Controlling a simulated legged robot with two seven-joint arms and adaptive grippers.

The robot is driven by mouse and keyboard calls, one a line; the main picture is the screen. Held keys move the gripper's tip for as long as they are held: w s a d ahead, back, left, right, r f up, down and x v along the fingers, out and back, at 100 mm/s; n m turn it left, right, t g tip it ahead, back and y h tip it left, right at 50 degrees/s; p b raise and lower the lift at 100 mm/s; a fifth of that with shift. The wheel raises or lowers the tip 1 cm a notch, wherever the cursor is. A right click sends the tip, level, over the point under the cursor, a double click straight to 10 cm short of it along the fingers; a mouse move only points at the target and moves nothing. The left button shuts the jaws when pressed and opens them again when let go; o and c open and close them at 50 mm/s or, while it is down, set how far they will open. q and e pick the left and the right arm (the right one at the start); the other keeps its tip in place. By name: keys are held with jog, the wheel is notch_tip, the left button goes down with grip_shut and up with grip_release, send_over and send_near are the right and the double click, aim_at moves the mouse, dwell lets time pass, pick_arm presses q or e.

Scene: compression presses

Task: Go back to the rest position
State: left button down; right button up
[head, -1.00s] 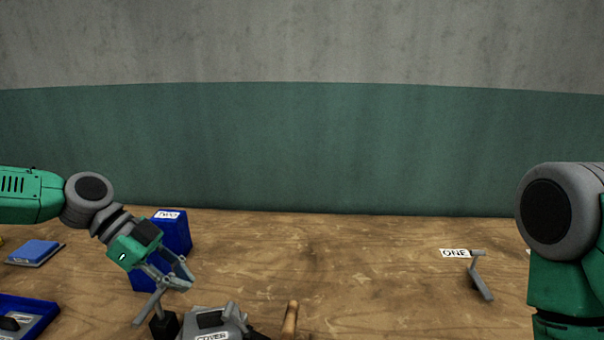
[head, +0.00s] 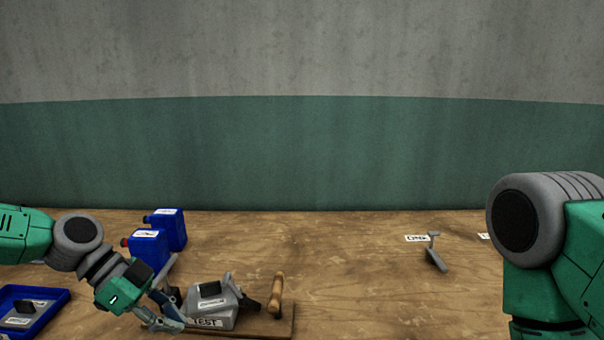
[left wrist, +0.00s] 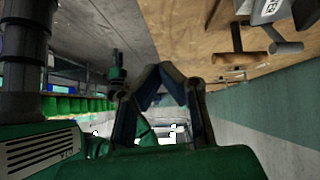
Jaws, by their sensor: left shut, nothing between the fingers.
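My left gripper (head: 178,322) is low at the left in the head view, beside the grey press and partly in front of its left side. Its fingers meet at the tips in the left wrist view (left wrist: 165,68), with nothing held between them. My right arm (head: 545,250) stands at the right edge of the head view; its gripper is out of frame.
A grey press (head: 215,302) with a "TEST" label and a wooden handle (head: 276,294) stands near the left gripper. Two blue canisters (head: 147,246) are behind it. A blue tray (head: 52,318) is far left. A grey angled part (head: 436,258) lies right; the table's middle is clear.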

pick_arm(q)
jog(key=s+d+f+n+y+b, duration=0.1)
jog(key=s+d+f+n+y, duration=0.1)
jog(key=s+f+n, duration=0.65)
jog(key=s+d+f+n+y+b, duration=0.1)
jog(key=s+d+f+y+b, duration=0.15)
jog(key=s+f, duration=0.7)
jog(key=s+a+f+n+t+y+b, duration=0.1)
jog(key=s+a+f+n+y, duration=0.3)
jog(key=s+a+f+n, duration=0.3)
jog(key=s+a+f, duration=0.1)
jog(key=a+f, duration=0.2)
jog(key=f, duration=0.1)
jog(key=shift+a, duration=0.35)
pick_arm(e)
notch_tip(320, 180, down, 5)
jog(key=shift+w+d+f, duration=0.1)
jog(key=shift+w, duration=0.05)
pick_arm(q)
jog(key=shift+s+y, duration=0.1)
jog(key=shift+y, duration=0.15)
